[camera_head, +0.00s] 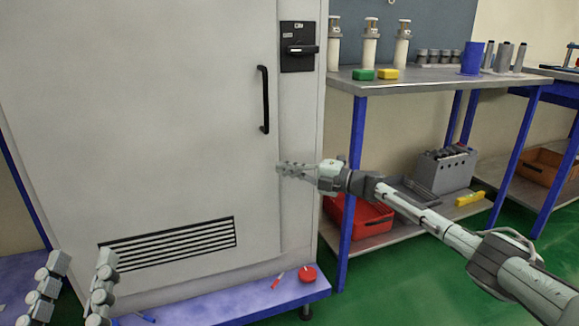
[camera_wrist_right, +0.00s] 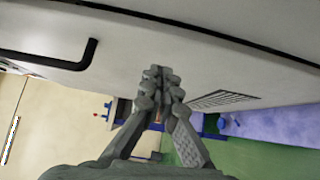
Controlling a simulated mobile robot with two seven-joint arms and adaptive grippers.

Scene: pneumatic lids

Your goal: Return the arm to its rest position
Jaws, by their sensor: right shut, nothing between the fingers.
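My right arm reaches in from the right in the head view. Its gripper (camera_head: 281,168) is shut and empty, in front of the lower right part of the tall grey cabinet (camera_head: 150,110). In the right wrist view its fingertips (camera_wrist_right: 157,72) meet with nothing between them, close to the cabinet face; I cannot tell whether they touch it. The cabinet's black handle (camera_head: 264,100) is above the right gripper and apart from it. My left gripper (camera_head: 82,258) is at the lower left corner, its two fingers spread apart with nothing between them.
Green floor (camera_head: 420,280) lies open in front.

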